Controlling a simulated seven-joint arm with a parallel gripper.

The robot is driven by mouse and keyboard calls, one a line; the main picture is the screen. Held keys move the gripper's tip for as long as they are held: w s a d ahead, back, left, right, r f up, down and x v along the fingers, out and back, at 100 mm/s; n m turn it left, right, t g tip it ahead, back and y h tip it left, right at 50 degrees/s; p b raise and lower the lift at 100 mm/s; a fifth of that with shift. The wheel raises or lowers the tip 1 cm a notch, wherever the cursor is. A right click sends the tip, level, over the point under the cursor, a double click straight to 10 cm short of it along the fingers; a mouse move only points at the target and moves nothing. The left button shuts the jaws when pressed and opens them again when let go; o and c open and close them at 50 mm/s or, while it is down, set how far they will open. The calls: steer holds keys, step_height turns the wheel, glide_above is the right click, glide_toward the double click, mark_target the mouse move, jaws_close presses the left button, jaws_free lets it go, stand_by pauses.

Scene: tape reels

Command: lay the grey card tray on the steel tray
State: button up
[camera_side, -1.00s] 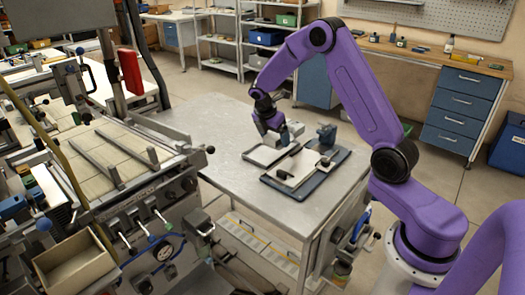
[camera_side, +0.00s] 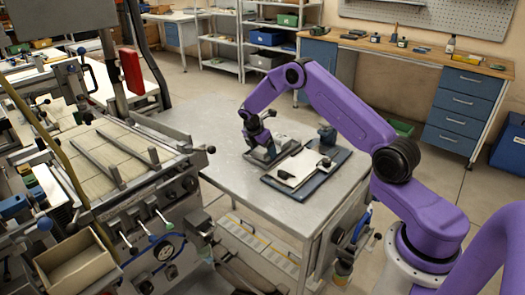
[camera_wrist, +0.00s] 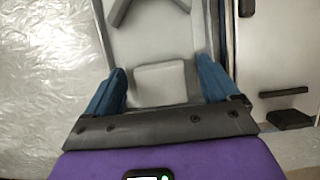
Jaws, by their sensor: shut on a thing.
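The grey card tray (camera_side: 282,145) is held by my gripper (camera_side: 261,151) low over the steel tray (camera_side: 264,164) on the bench. In the wrist view the card tray (camera_wrist: 150,46) lies between my two blue fingers (camera_wrist: 161,80), with a paler square part near the fingertips. My gripper is shut on it. The steel tray's light rim shows around its lower edge in the side view. I cannot tell whether the card tray touches the steel tray's floor. My gripper and wrist hide part of both.
Right beside the steel tray, a dark blue board (camera_side: 285,188) carries a pale plate (camera_side: 299,166) with black parts. A dark blue block (camera_side: 327,134) stands at its back corner. The bench top (camera_side: 218,122) is clear to the left and behind. A machine stands further left.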

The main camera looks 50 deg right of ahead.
steer(key=shift+f, duration=0.4)
steer(key=o, duration=0.9)
